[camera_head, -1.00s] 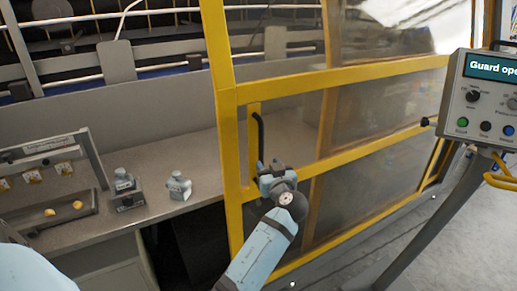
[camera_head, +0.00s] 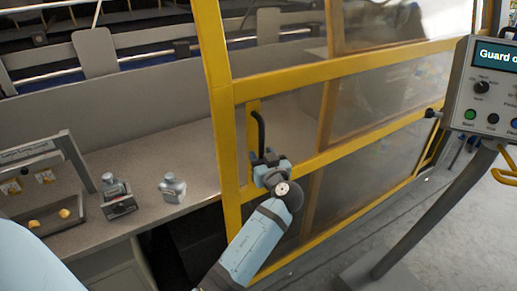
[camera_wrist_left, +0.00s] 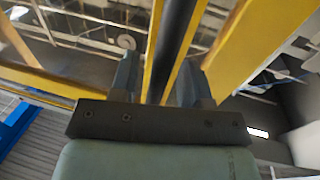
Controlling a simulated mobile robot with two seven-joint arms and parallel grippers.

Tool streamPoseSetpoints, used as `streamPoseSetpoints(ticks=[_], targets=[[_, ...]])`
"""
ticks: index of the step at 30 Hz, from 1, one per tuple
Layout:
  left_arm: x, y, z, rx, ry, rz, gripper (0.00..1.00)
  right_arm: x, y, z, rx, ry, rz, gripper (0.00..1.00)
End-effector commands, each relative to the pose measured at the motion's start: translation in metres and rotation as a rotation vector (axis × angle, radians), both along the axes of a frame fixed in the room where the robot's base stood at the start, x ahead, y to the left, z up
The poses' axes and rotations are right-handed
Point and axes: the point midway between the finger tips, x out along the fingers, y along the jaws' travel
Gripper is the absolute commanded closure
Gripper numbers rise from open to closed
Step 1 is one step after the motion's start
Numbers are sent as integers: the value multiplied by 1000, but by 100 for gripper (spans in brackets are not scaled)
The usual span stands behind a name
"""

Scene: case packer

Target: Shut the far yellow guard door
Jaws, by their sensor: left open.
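The yellow guard door (camera_head: 290,87) has a yellow frame and clear panels and fills the middle of the head view. An opening lies left of its left upright, above the grey bench. Its black bar handle (camera_head: 260,132) stands upright near that edge. My left gripper (camera_head: 266,163) is at the handle's lower part. In the left wrist view the dark handle bar (camera_wrist_left: 176,35) runs between the two fingers of my left gripper (camera_wrist_left: 160,80), which is open, with gaps beside the bar. My right gripper is not in view.
A control panel (camera_head: 490,90) on a slanted post stands at the right; its screen starts "Guard o". The floor right of the door is clear up to the post.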

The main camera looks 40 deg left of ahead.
Motion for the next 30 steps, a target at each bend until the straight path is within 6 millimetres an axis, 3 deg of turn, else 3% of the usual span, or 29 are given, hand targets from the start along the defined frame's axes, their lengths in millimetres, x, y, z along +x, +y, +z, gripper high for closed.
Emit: streamPoseSetpoints(ticks=[15, 16, 21, 30], targets=[[-2, -2, 0, -1, -1, 1, 57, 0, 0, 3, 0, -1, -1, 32], [-2, -2, 0, -1, -1, 1, 59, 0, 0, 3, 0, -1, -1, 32], [-2, -2, 0, -1, -1, 1, 98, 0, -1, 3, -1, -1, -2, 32], [-2, 0, 0, -1, -1, 2, 100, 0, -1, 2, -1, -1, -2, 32]])
